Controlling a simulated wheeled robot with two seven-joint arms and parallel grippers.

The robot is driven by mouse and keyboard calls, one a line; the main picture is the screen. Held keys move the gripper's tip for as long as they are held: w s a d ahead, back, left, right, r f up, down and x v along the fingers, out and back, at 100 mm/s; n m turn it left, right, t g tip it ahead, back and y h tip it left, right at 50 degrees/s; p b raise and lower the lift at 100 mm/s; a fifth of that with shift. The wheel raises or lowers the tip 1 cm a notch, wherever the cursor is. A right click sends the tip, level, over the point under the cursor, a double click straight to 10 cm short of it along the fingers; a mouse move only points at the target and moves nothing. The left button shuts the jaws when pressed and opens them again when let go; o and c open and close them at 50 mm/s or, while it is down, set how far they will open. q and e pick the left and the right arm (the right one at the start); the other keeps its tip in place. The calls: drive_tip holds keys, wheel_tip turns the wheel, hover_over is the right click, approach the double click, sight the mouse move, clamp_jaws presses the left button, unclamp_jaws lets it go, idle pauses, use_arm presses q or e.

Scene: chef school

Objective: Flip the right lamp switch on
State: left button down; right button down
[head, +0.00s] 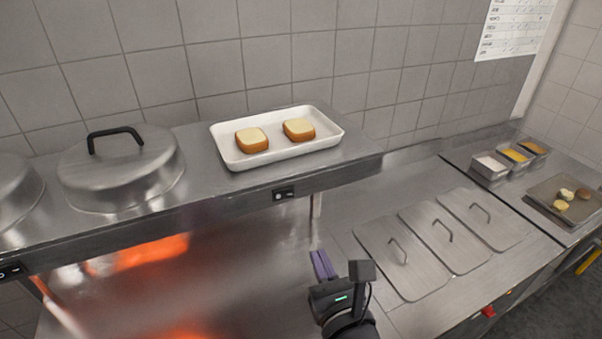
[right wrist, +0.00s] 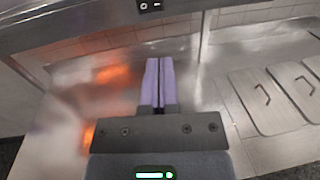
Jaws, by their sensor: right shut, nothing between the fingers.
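The right lamp switch (head: 284,193) is a small black rocker plate on the front edge of the steel shelf, below the white tray. It also shows at the top of the right wrist view (right wrist: 149,5). Another black switch (head: 12,271) is on the same edge at the far left. My right gripper (head: 322,265) is shut and empty, its purple fingers below and a little right of the right switch, apart from it. In the right wrist view its fingers (right wrist: 158,82) lie together, pointing up toward the shelf edge. My left gripper is not in view.
On the shelf (head: 195,142) stand a white tray (head: 228,153) with two bread slices and a steel dome lid (head: 121,175). A thin post (head: 315,206) supports the shelf. Steel lids (head: 402,257) cover the counter at right. Orange glow reflects on the counter below.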

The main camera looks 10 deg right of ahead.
drive_tip(key=shift+s+r, duration=0.15)
approach(292, 194)
drive_tip(key=w, duration=0.7)
drive_tip(key=shift+w+a+p, duration=0.15)
drive_tip(key=shift+a+p, duration=0.15)
drive_tip(key=shift+p, duration=0.05)
drive_tip(key=shift+w, duration=0.1)
